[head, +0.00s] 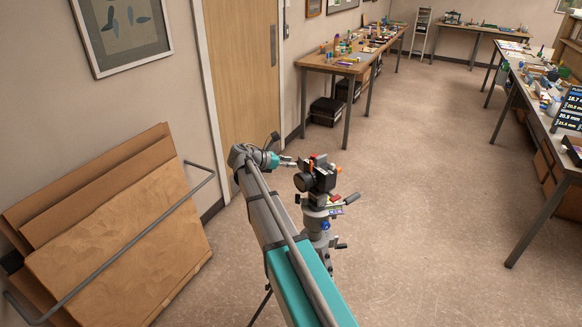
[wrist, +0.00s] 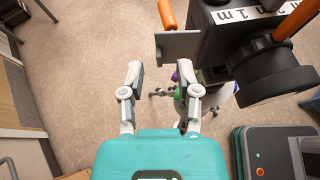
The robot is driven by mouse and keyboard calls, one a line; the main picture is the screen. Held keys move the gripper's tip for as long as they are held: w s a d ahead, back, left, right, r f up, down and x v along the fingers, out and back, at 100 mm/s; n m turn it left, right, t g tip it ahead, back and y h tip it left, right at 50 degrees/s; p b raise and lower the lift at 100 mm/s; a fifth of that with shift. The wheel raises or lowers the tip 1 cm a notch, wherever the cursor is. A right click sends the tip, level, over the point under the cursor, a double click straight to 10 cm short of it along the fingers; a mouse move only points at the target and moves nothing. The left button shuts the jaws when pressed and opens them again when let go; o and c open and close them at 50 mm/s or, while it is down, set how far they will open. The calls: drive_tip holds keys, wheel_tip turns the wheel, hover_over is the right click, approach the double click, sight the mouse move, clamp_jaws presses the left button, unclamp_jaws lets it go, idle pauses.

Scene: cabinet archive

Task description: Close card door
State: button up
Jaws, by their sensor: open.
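A black camera (head: 318,178) stands on a grey tripod (head: 318,228). In the wrist view the camera body (wrist: 216,42) fills the upper right, with its round lens (wrist: 270,70) pointing towards the lower right. A flat grey flap (wrist: 178,45), which looks like the card door, sticks out to the left from the camera's side, so it stands open. My gripper (wrist: 160,77) is open and empty. In the head view my gripper (head: 288,162) is just left of the camera.
An orange-ended lever (wrist: 167,14) rises beside the flap. A dark grey box with buttons (wrist: 275,155) is at the lower right. Wooden boards (head: 125,225) lean by a rail at the left, near a wooden door (head: 243,70). Cluttered tables stand farther off; floor between is clear.

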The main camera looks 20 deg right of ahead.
drive_tip(key=shift+x, duration=0.75)
clamp_jaws()
